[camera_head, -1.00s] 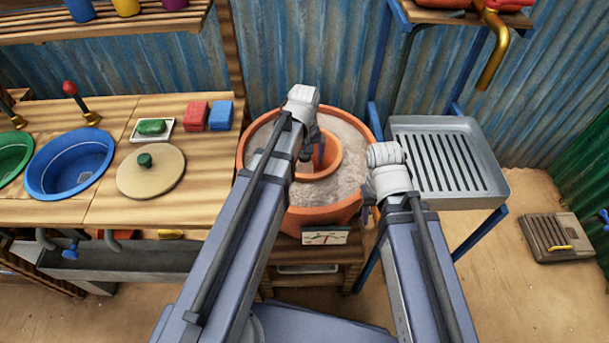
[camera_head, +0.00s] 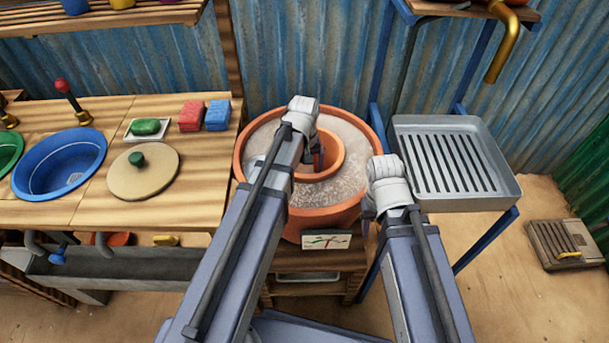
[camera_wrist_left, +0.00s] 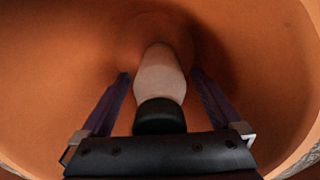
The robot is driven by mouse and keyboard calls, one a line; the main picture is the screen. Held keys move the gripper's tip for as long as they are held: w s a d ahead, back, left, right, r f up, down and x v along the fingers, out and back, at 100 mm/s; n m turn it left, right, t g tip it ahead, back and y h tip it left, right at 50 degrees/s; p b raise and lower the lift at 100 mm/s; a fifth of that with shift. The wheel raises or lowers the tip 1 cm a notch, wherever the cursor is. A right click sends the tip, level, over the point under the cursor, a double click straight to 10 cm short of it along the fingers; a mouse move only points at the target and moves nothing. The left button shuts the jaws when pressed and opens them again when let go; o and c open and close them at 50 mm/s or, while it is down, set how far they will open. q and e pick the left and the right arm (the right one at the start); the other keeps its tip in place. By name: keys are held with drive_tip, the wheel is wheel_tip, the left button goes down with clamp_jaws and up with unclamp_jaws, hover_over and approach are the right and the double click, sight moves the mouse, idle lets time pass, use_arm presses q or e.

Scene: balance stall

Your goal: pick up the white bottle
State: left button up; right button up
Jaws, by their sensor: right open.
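The white bottle (camera_wrist_left: 160,75), with a dark cap (camera_wrist_left: 160,117) toward the camera, is inside a terracotta pot (camera_wrist_left: 255,60) in the left wrist view. My left gripper (camera_wrist_left: 160,76) has one finger on each side of the bottle, with narrow gaps visible. It is open. In the head view, that gripper reaches down into the small inner terracotta pot (camera_head: 338,155), and the bottle is hidden there. My right gripper (camera_head: 367,214) is open and empty at the right rim of the large pot, mostly hidden by its own wrist.
A slatted metal tray (camera_head: 500,190) is to the right. A wooden counter (camera_head: 205,195) with a blue basin (camera_head: 60,165) and round lid (camera_head: 143,180) is to the left.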

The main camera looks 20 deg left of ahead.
use_arm(q)
clamp_jaws()
idle(0.6)
